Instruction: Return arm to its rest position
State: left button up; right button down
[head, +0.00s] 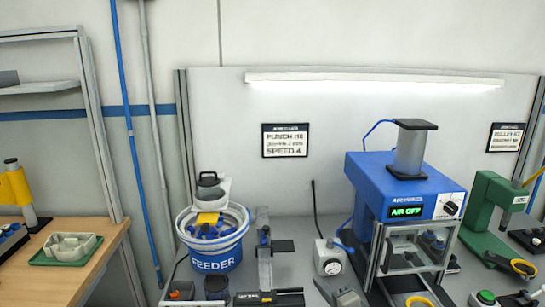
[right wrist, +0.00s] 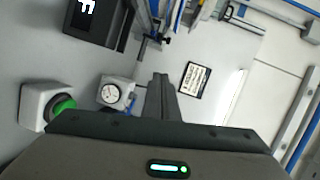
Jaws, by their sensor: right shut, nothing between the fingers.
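My right gripper (right wrist: 161,78) shows in the right wrist view. Its dark fingers are together and point up from the dark wrist body, with nothing held between them. The fingertips are apart from the gauge box on their left and the framed sign on their right in that view. In the head view I cannot clearly pick out the right gripper. My left gripper does not show in either view.
A wooden table (head: 92,258) stands left.

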jog(key=s+d+f+n+g+h, duration=0.25)
jog(key=s+f+n+g, duration=0.4)
jog(key=s+f, duration=1.1)
jog(key=s+d+f+n+g+h, duration=0.1)
jog(key=s+d+n+g+h, duration=0.2)
jog(key=s, duration=1)
jog(key=s+d+f+n+g, duration=0.25)
jog(key=s+d+n, duration=0.2)
jog(key=s, duration=0.85)
notch_tip(320, 180, down, 30)
jog(key=s+g+b, duration=0.1)
jog(key=b, duration=0.2)
jog(key=s+d+f+g+b, duration=0.1)
jog(key=s+d+f+b, duration=0.1)
jog(key=s+f, duration=1.6)
notch_tip(320, 180, down, 3)
jog(key=shift+s+d+r+b, duration=0.1)
jog(key=shift+s+d+b, duration=0.1)
jog(key=shift+b, duration=0.1)
